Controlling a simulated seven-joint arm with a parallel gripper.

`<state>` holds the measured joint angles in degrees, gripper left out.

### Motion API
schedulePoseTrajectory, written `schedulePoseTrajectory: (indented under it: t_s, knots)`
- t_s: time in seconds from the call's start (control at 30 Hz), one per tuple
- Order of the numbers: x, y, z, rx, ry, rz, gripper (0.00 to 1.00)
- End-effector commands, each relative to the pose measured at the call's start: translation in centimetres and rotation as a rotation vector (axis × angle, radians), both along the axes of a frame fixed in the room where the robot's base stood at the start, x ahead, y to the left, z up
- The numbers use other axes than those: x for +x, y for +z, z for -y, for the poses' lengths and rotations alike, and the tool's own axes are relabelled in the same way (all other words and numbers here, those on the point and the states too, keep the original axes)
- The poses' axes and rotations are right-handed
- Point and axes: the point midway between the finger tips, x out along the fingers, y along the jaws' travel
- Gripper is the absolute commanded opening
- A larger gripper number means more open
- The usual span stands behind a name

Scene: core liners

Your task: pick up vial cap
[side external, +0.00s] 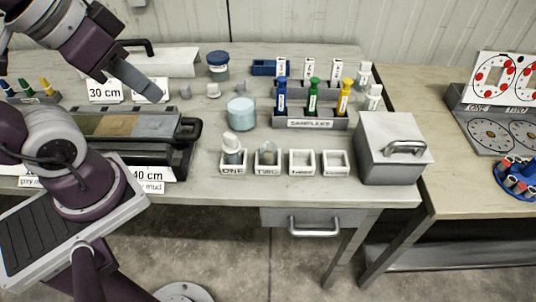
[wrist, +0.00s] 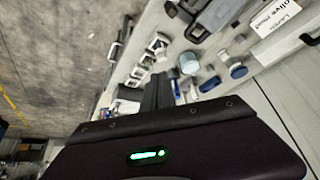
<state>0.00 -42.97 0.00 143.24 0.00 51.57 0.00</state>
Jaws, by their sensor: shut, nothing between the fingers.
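Several small pale grey, cap-like pieces stand on the table in the side view: one (side external: 185,91) at the left, one (side external: 213,90) in the middle, and one (side external: 243,87) at the right. I cannot tell for sure which is the vial cap. My gripper (side external: 154,93) is shut and empty, its tip above the table just left of the leftmost piece and apart from it. In the wrist view my gripper's dark fingers (wrist: 157,88) are together. A small piece (wrist: 223,56) shows there between a teal cylinder and a blue-lidded jar.
A teal cylinder (side external: 241,112) and a blue-lidded jar (side external: 218,66) stand near the pieces. The sample rack (side external: 311,124) holds blue, green and yellow vials. White labelled holders (side external: 302,162) line the front, beside a grey lidded box (side external: 392,148). A core tray (side external: 130,130) lies left.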

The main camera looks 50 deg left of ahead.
Motion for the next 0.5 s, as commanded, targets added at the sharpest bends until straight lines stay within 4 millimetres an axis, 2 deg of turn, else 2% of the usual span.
schedulePoseTrajectory:
  t_s: [0.13, 0.33, 0.5]
  knots:
    - [0.0, 0.0, 0.0, 0.0, 0.0, 0.0, 0.02]
    - [0.0, 0.0, 0.0, 0.0, 0.0, 0.0, 0.4]
    - [0.0, 0.0, 0.0, 0.0, 0.0, 0.0, 0.4]
